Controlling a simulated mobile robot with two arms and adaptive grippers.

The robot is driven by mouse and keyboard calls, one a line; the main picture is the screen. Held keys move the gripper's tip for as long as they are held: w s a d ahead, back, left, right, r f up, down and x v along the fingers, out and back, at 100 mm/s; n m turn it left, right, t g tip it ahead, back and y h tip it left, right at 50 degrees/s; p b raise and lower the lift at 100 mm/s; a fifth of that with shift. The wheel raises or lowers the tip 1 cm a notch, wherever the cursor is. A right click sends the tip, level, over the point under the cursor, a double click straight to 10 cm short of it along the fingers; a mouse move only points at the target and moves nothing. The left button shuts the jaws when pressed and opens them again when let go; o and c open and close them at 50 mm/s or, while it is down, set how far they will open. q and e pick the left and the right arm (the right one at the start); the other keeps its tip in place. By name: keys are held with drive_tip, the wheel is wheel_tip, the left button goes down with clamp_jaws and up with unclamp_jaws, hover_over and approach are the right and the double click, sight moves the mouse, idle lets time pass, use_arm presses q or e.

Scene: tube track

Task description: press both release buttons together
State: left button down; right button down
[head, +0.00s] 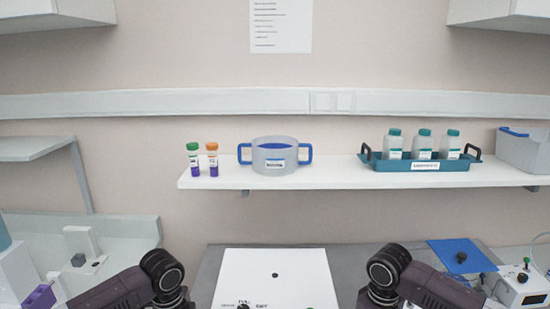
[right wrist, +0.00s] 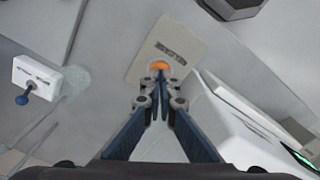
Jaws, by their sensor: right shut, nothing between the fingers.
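An orange round button (right wrist: 161,64) sits on a beige plate (right wrist: 150,47) with dark lettering in the right wrist view. My right gripper (right wrist: 160,77) is shut and empty, with its fingertips right at the near edge of this button. I cannot tell whether they touch it. A second release button is not clearly visible. In the head view, a white panel (head: 240,265) with a small dark spot on top stands between my arms. Both arms reach down past the bottom edge, so my left gripper is out of view.
A white block with a blue knob (right wrist: 22,100) lies left in the right wrist view. The shelf (head: 340,180) holds two tubes, a blue-handled pot (head: 275,168) and a teal tray (head: 380,163) with bottles. A blue plate (head: 460,256) and white box (head: 523,287) are at right.

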drive_tip(key=shift+f, duration=0.8)
idle(0.4)
drive_tip(key=shift+r, duration=0.1)
idle(0.4)
